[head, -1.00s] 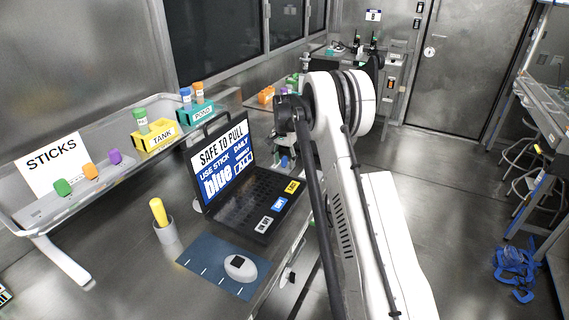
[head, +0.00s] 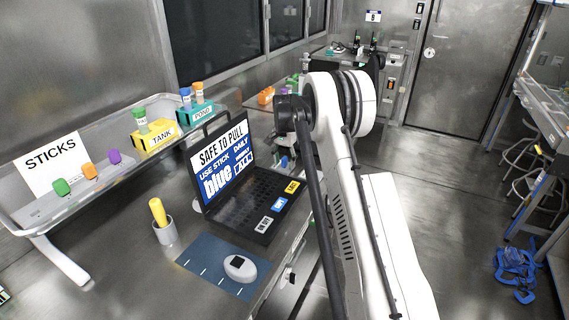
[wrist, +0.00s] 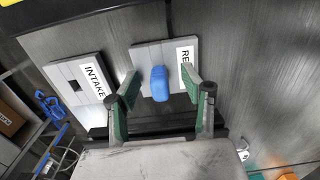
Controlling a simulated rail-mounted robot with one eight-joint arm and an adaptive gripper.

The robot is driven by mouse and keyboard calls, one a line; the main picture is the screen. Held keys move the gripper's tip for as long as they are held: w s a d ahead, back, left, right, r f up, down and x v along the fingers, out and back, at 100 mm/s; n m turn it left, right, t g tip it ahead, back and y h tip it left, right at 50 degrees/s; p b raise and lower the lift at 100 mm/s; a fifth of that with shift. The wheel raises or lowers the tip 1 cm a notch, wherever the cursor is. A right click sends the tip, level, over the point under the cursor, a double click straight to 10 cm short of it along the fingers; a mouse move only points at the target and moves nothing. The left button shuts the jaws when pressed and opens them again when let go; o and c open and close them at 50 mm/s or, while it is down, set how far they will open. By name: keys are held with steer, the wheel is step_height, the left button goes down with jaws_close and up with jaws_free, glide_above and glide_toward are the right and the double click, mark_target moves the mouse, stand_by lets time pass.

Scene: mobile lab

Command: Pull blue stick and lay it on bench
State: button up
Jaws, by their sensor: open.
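The blue stick (wrist: 159,84) shows as a blue block-shaped handle in the wrist view. It sits at a grey plate (wrist: 145,54) whose label is partly hidden and begins with "RE". My gripper (wrist: 158,79) is open, with one green-padded finger on each side of the blue handle. Gaps show between the handle and both fingers. In the head view the gripper is mostly hidden behind the laptop and my arm. Bare bench top (head: 120,230) shows at the left of the head view.
A grey plate marked INTAKE (wrist: 75,80) with a dark square opening lies left of the stick. The laptop (head: 255,200) reads "SAFE TO PULL, use stick blue". A cup with a yellow stick (head: 158,212), a mouse (head: 240,268) and a sticks tray (head: 60,212) stand on the bench.

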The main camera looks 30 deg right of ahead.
mark_target(284, 157)
stand_by(0.4)
jaws_close()
steer(key=shift+r, duration=0.1)
steer(key=shift+r+p, duration=0.7)
steer(key=shift+r, duration=2.25)
